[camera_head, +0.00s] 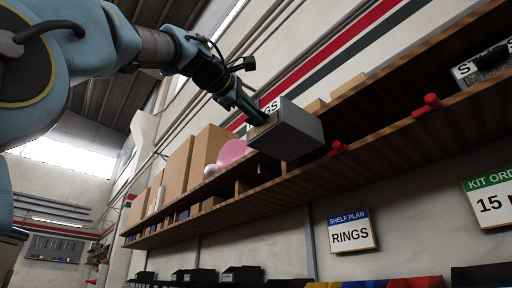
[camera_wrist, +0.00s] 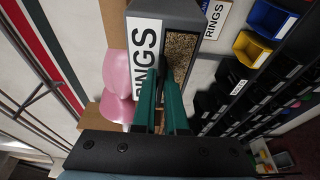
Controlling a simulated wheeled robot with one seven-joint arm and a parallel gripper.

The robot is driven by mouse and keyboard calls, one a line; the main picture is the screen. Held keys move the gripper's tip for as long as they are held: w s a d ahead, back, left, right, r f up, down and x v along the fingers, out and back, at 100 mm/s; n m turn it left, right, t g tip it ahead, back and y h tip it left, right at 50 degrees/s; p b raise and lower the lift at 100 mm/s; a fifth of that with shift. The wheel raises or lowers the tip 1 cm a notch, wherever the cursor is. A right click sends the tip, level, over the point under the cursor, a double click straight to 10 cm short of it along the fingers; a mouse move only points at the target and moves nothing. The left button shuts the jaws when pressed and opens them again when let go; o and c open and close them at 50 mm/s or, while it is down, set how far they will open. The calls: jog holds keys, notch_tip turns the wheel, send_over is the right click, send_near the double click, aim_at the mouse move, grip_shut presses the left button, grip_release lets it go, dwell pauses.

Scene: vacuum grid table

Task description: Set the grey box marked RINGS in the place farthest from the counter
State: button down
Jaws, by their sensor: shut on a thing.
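The grey box marked RINGS (camera_head: 297,133) is held by my gripper (camera_head: 257,114) at the wooden shelf (camera_head: 215,224), tilted in the picture. I cannot tell whether it touches the shelf board. In the wrist view, the green fingers of my gripper (camera_wrist: 163,88) are closed on the wall of the grey box (camera_wrist: 184,10). Its white label reads RINGS, and small brownish pieces fill its open top. In the head view, part of the label is hidden by the gripper. A shelf plan sign (camera_head: 351,232) reading RINGS hangs below the shelf.
Left of the box are a pink object (camera_head: 232,153) and tall cardboard boxes (camera_head: 178,172). Red pieces (camera_head: 427,105) sit along the shelf edge on the right. Another grey box with a white label (camera_head: 483,69) is at far right. Dark, blue and yellow bins (camera_head: 325,285) stand below.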

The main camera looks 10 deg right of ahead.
jog(key=shift+s+a, duration=0.1)
jog(key=shift+w+d+p, duration=0.5)
jog(key=shift+w+d, duration=0.55)
jog(key=shift+d, duration=0.85)
jog(key=shift+w+d+p, duration=0.55)
jog(key=shift+w+d, duration=0.5)
jog(key=shift+d, duration=0.8)
jog(key=shift+w+d+p, duration=0.5)
jog(key=shift+w+d, duration=0.55)
jog(key=shift+d, duration=0.85)
jog(key=w+d+p, duration=0.1)
jog(key=d, duration=0.2)
jog(key=w+d+p, duration=0.2)
jog(key=d, duration=0.1)
jog(key=w+d+p, duration=0.2)
jog(key=d, duration=0.1)
jog(key=shift+w+d+f, duration=0.15)
jog(key=shift+d+f, duration=0.1)
jog(key=shift+d, duration=0.1)
